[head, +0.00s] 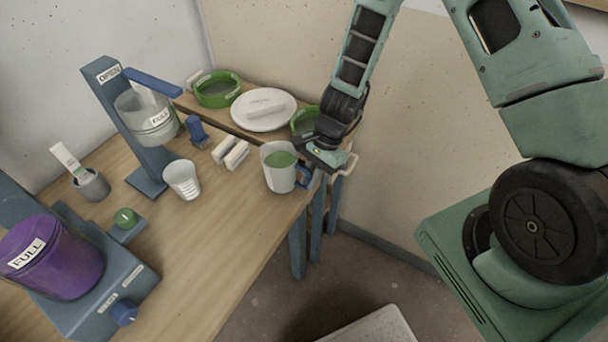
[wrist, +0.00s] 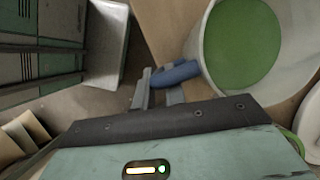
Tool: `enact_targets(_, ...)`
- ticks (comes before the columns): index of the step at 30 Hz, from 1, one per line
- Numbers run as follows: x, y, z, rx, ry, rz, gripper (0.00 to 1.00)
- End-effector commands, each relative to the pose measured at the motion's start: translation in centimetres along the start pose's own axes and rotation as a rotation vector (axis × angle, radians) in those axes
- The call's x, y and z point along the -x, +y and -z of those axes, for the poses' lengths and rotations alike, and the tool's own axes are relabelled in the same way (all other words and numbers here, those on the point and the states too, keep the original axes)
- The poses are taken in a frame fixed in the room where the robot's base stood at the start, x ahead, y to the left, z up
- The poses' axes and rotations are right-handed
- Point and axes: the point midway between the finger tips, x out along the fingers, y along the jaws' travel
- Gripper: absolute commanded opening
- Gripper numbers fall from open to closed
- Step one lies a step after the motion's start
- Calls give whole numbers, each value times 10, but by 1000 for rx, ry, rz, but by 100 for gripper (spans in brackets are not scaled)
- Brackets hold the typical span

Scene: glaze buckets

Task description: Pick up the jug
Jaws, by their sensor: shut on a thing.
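The jug (head: 279,172) is a whitish vessel with green contents and a blue handle, upright near the right edge of the wooden table. In the wrist view the jug (wrist: 208,58) fills the upper right, with its blue handle (wrist: 176,73) pointing left. My gripper (head: 309,166) is at the handle side of the jug. It also shows in the wrist view (wrist: 158,97), where its fingers meet the blue handle and it is shut on it. I cannot tell whether the jug's base touches the table.
A white cup (head: 182,180) and small white blocks (head: 231,152) stand left of the jug. A white plate (head: 262,121) and green-rimmed bowls (head: 217,101) are behind. A purple bucket (head: 52,262) and a blue stand with a clear bucket (head: 147,128) are at left. The table's front middle is clear.

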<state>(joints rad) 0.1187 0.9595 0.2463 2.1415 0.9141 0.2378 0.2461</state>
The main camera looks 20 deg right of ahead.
Motion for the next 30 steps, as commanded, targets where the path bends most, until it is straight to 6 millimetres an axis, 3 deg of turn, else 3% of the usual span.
enact_targets(11, 20, -2, -8, 2, 2, 2, 0)
enact_targets(30, 72, -6, -30, 2, 1, 2, 0)
